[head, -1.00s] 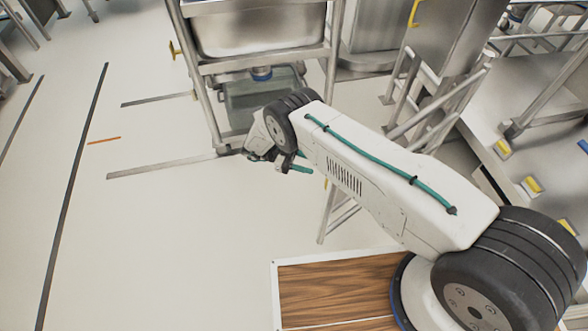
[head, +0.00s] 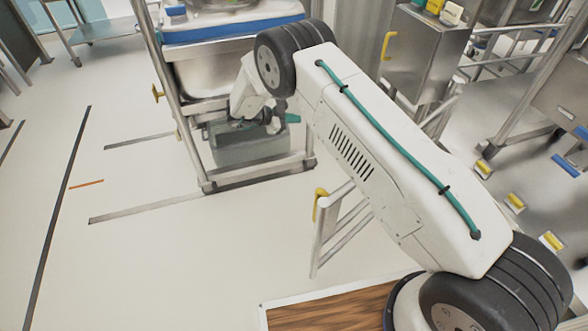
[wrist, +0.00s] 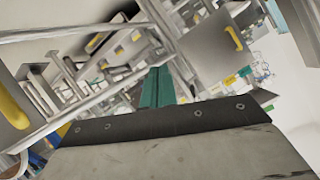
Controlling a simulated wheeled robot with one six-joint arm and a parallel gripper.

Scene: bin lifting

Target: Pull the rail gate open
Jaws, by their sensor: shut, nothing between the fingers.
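The rail gate (head: 338,222) appears to be the low frame of steel tubes right of the rack. It has a yellow handle (head: 319,203) at its upper left end, and my arm covers part of it. My gripper (head: 288,118) is up and left of that handle in the head view, apart from it, in front of the rack's lower part. In the wrist view its teal fingers (wrist: 157,88) are together and empty. Whether the gate shows in the wrist view I cannot tell.
A steel cabinet (head: 425,55) with a yellow handle (head: 388,46) stands behind my arm. The floor at the left is clear, with dark marking lines.

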